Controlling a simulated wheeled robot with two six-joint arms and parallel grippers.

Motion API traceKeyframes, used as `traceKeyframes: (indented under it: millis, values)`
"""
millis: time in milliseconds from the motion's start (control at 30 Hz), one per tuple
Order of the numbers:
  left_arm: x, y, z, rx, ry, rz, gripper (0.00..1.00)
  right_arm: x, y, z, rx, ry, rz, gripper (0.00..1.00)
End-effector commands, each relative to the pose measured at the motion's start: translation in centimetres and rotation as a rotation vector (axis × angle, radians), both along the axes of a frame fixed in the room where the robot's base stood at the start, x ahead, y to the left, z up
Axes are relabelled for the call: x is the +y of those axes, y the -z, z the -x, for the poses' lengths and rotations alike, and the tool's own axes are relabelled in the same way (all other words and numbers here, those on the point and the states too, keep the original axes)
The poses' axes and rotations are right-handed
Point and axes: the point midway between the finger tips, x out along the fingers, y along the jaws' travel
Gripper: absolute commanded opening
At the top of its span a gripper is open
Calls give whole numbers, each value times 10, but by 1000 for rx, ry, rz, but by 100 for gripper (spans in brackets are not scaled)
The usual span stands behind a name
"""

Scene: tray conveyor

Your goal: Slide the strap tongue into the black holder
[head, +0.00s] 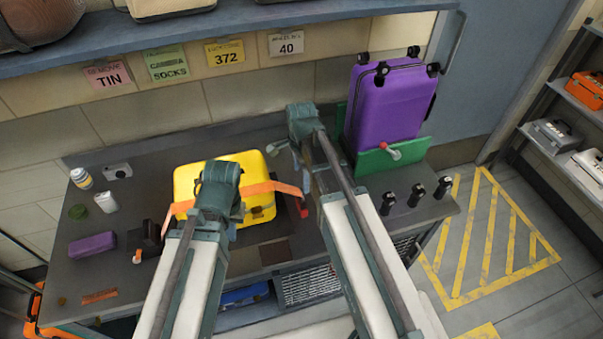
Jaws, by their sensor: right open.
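A yellow case (258,213) lies on the dark bench with an orange strap (262,187) across it. The strap's left end (168,217) hangs down beside a small black block (148,238), which may be the black holder; I cannot tell whether they touch. A dark piece with red (301,208) sits at the strap's right end. The strap tongue is too small to make out. My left gripper (217,200) is over the case and strap, its fingers hidden by its own wrist. My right gripper (283,147) is open, behind and right of the case, apart from the strap.
A purple suitcase (388,105) stands at the back right behind a green panel (392,157). Several black pegs (417,194) stand at the right end. A purple box (92,245), a can (81,178) and small items lie at the left. A shelf (210,38) overhangs the back.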

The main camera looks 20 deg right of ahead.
Motion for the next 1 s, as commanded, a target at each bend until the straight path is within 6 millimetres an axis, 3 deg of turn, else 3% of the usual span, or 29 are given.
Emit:
traceKeyframes:
  millis: [33,600,800,1000]
  values:
    - [0,14,0,0,0,0,0,0,14,0,0,0,0,100]
    - [0,92,0,0,-1,0,0,0,92,0,0,-1,0,100]
    - [0,106,0,0,-1,0,0,0,106,0,0,-1,0,100]
    - [0,105,0,0,-1,0,0,0,105,0,0,-1,0,100]
